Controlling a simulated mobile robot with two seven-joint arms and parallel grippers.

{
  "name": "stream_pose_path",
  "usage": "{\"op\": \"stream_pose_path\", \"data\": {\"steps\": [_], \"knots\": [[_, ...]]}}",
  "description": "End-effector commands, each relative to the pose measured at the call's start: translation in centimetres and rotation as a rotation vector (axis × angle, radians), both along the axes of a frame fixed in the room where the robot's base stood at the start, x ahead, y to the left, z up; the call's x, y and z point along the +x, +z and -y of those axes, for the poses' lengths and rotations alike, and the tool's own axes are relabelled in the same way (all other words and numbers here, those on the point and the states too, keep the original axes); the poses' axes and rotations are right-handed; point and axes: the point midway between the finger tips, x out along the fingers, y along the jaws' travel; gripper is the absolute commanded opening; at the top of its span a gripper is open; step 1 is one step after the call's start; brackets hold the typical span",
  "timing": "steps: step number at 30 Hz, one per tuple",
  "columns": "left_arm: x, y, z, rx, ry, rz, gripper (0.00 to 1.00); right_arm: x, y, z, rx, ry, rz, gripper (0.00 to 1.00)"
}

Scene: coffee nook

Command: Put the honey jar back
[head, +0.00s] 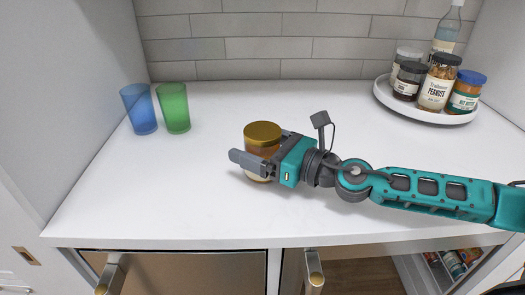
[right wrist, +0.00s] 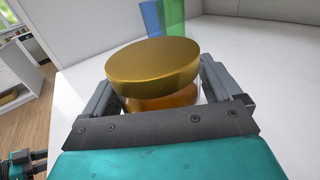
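The honey jar (head: 262,140) has a gold lid and amber contents. My right gripper (head: 269,152) reaches in from the right, low over the counter, with one finger on each side of the jar. In the right wrist view, the fingers (right wrist: 160,95) look spread, with narrow pale gaps beside the jar's body, so it looks open around the jar. The jar's lower part is partly hidden by the near finger.
A round white tray (head: 468,119) at the back right holds several jars and a bottle. A blue cup (head: 139,109) and a green cup (head: 174,108) stand at the back left. The counter's middle back is clear. Below the front edge, a drawer (head: 437,275) at right stands open.

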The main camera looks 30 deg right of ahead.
Motion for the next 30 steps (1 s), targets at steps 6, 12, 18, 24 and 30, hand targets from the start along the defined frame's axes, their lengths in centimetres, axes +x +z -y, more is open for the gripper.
{"op": "stream_pose_path", "data": {"steps": [6,12,18,24,30], "knots": [[-0.1,-0.1,0.0,0.000,0.001,-0.003,0.43,0.0,0.0,0.0,0.000,0.000,0.000,0.70],[-0.1,0.0,0.0,0.000,0.001,-0.003,0.43,0.0,0.0,0.0,0.000,0.000,0.000,0.51],[0.0,0.2,0.0,-0.001,0.001,0.000,0.43,0.0,0.0,0.0,0.000,0.000,0.000,0.32],[0.0,0.2,0.0,-0.002,0.000,0.001,0.43,0.0,0.2,0.0,0.000,-0.001,0.004,0.24],[0.0,0.8,0.0,-0.001,0.000,0.004,0.43,0.0,1.1,0.0,-0.001,-0.001,0.006,0.24]]}}
